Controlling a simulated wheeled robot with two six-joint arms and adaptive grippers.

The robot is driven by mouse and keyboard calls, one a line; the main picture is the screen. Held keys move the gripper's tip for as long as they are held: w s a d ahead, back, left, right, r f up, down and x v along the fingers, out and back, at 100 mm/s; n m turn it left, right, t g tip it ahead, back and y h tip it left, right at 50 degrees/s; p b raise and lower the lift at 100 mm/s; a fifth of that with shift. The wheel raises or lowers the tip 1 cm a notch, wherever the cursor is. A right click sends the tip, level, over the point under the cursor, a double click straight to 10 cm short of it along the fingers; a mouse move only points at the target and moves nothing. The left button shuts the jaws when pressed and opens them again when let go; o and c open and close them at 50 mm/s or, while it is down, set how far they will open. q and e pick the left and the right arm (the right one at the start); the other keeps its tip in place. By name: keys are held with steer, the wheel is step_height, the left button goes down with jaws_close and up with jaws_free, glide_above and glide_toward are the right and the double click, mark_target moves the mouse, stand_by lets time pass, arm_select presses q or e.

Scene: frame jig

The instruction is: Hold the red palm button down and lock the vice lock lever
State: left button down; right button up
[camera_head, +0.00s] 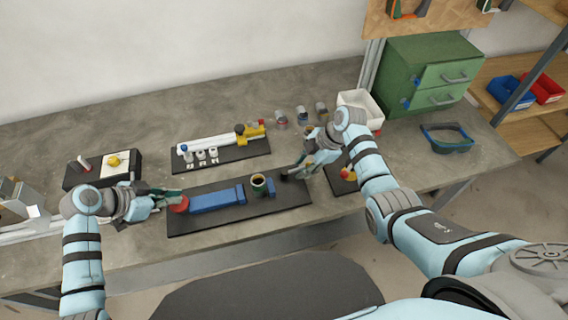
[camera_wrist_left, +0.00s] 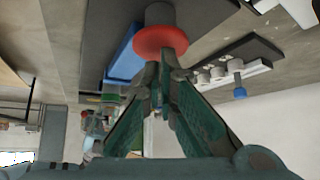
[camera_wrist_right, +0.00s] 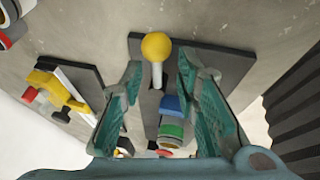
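The red palm button (camera_head: 178,204) is at the left end of a dark board (camera_head: 230,217). My left gripper (camera_head: 174,195) is at it; in the left wrist view its fingers (camera_wrist_left: 159,75) are closed together, tips against or very near the red cap (camera_wrist_left: 160,42). I cannot tell if the button is pressed. A lever with a yellow ball knob (camera_wrist_right: 157,46) stands on a pale shaft in the right wrist view. My right gripper (camera_head: 300,172) is open, its fingers (camera_wrist_right: 158,72) on either side of the shaft with gaps visible. The lever's base is partly hidden.
A blue bar (camera_head: 217,198), a green-banded round part (camera_head: 258,183) and a blue block (camera_head: 270,187) line the board. Behind is another board with a yellow clamp (camera_head: 250,132). A white bin (camera_head: 362,104) and green cabinet (camera_head: 425,75) stand at back right.

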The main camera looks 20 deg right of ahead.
steer(key=shift+f, duration=0.1)
steer(key=shift+c, duration=0.6)
jaws_close()
